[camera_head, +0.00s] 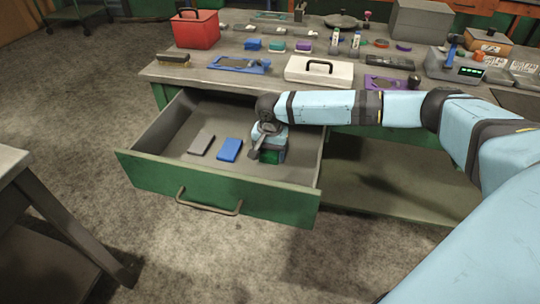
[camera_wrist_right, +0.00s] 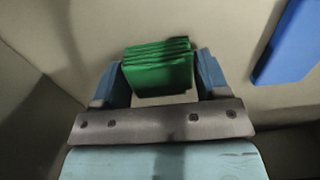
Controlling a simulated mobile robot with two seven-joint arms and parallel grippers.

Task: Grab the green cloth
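The green cloth (camera_wrist_right: 160,66) is a folded stack lying in the open drawer (camera_head: 218,202). In the right wrist view it sits between the two blue fingers of my right gripper (camera_wrist_right: 163,80). A thin gap shows between the cloth and the right-hand finger; contact on the left side is hard to tell. In the head view my right gripper (camera_head: 268,150) points down into the drawer's right part, and only a bit of green cloth (camera_head: 270,157) shows beneath it. My left gripper is not in view.
A blue block-like item (camera_head: 230,150) and a grey one (camera_head: 201,144) lie left of the gripper in the drawer. The workbench (camera_head: 215,76) above holds a red toolbox (camera_head: 195,32), a white case (camera_head: 319,72) and several tools. Another table (camera_head: 12,160) stands at lower left.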

